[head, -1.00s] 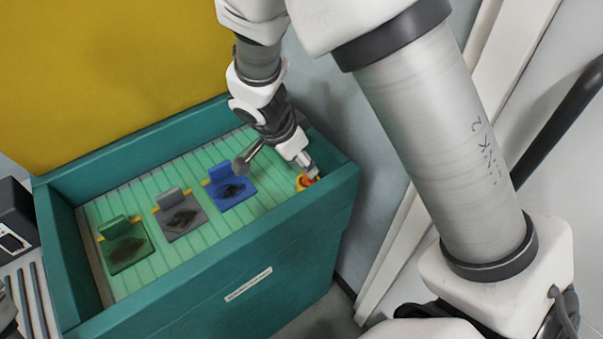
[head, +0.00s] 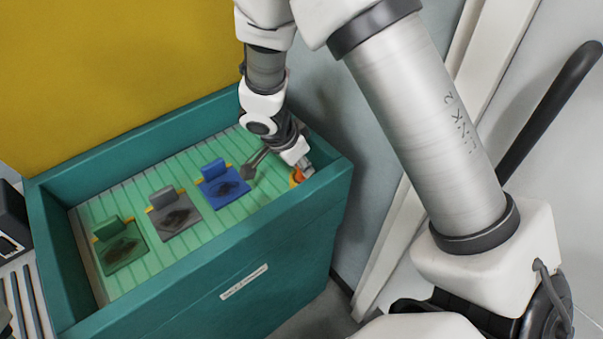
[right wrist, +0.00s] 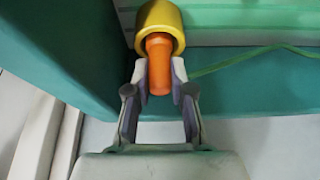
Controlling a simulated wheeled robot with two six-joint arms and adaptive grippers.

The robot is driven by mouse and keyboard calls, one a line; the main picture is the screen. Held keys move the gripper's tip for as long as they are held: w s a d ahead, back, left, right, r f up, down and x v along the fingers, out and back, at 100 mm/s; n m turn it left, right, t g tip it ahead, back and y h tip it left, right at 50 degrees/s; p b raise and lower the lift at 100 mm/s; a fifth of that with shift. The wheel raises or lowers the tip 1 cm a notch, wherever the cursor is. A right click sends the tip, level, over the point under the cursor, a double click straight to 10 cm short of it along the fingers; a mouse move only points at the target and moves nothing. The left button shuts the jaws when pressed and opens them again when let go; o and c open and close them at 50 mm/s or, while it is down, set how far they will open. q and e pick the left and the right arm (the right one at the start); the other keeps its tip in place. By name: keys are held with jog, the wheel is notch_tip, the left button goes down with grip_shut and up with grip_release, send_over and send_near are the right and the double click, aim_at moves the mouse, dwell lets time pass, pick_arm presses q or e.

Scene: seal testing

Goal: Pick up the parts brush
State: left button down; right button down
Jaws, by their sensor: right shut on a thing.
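The parts brush shows only as an orange handle (right wrist: 157,62) in the right wrist view, with a yellow round collar or holder (right wrist: 160,22) around its far end. Its bristles are hidden. In the head view a small patch of the orange handle (head: 298,176) shows at the right end of the teal bin. My right gripper (right wrist: 158,82) is shut on the orange handle, one finger on each side. In the head view my right gripper (head: 303,168) reaches down inside the bin's right corner. My left gripper is not in view.
The teal bin (head: 290,215) has raised walls close around my right gripper. A yellow panel (head: 100,70) rises behind.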

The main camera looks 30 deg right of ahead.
jog(key=shift+w+r, duration=0.1)
jog(key=shift+r, duration=0.4)
notch_tip(320, 180, up, 27)
jog(key=p, duration=0.1)
